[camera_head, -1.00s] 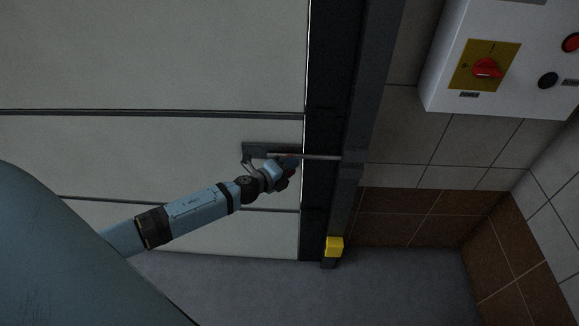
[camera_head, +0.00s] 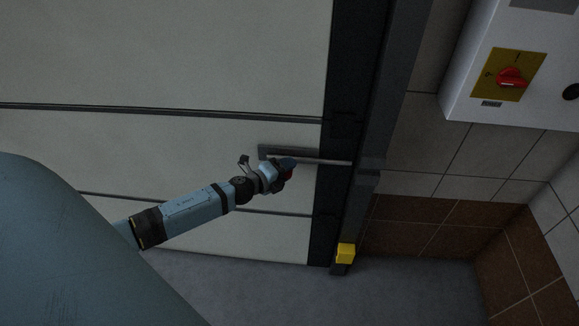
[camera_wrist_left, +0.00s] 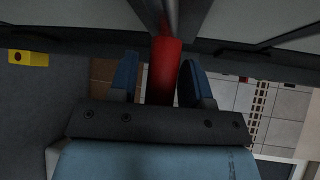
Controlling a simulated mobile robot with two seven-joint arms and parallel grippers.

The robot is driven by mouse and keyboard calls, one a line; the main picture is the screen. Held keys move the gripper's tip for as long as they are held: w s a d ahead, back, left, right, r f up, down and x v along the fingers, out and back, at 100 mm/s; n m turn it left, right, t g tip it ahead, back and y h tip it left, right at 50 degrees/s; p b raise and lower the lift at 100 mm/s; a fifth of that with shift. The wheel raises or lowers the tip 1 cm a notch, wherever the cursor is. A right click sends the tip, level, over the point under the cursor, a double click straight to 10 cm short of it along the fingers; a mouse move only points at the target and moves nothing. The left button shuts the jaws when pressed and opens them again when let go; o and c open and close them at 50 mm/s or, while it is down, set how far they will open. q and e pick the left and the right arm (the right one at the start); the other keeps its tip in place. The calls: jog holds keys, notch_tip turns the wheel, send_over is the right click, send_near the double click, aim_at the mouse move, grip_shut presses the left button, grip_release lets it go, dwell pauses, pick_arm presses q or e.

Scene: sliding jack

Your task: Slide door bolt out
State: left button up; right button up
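The door bolt is a grey horizontal rod (camera_head: 325,161) on a dark plate (camera_head: 263,151), running from the pale door towards the dark frame post. Its red handle (camera_wrist_left: 163,70) stands between the two blue fingers of my left gripper (camera_wrist_left: 158,82) in the left wrist view. A gap shows between the handle and the left-hand finger; the right-hand finger is close to it. In the head view, my left gripper (camera_head: 287,169) is at the left part of the rod and hides some of it. My right gripper is not in view.
The panelled door (camera_head: 180,60) fills the left. A dark upright post (camera_head: 385,110) stands right of it, with a yellow block (camera_head: 345,253) near the floor. A white control box (camera_head: 470,80) with a red switch hangs on the tiled wall. Grey floor lies below.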

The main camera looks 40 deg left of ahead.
pick_arm(q)
jog(key=shift+o, duration=0.5)
jog(key=v, duration=1.4)
jog(key=shift+f, duration=0.1)
